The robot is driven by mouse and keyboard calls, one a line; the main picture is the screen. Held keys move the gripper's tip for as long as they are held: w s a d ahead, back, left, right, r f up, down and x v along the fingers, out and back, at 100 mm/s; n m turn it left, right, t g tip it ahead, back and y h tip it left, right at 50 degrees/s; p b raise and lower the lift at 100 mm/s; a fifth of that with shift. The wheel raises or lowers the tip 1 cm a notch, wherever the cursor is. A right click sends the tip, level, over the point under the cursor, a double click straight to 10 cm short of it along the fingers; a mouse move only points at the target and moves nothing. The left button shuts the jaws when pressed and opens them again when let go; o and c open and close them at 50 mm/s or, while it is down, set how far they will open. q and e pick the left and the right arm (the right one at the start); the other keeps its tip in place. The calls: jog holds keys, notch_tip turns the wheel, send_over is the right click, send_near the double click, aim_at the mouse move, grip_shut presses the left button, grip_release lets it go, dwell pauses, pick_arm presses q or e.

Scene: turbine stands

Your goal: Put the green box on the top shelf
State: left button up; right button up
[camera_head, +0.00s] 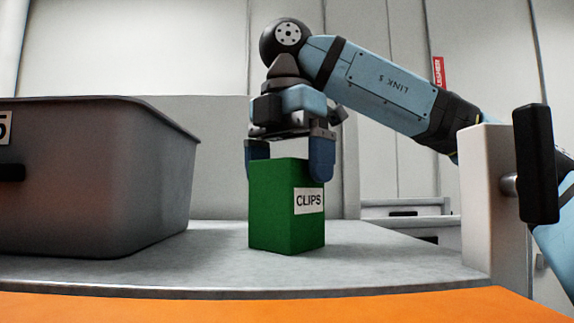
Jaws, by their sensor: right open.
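The green box (272,215) stands upright on a grey surface (400,262) in the head view, with a white label reading CLIPS on its right face. My right gripper (290,160) points down over the box from above. Its two blue fingers are apart, one at the left side of the box top and one at the right front. The gripper is open around the top of the box. I cannot tell whether the fingers touch it. My left gripper is not in view. I cannot make out which surface is the top shelf.
A large grey bin (100,185) stands on the same surface to the left, with a gap between it and the box. A pale post with a black handle (537,163) is at the right. An orange edge (260,308) runs along the front. A pale panel stands behind.

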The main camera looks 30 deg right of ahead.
jog(key=shift+r, duration=0.15)
notch_tip(320, 180, up, 2)
jog(key=shift+r+p, duration=0.1)
jog(key=shift+p, duration=1.1)
jog(key=shift+r, duration=2.2)
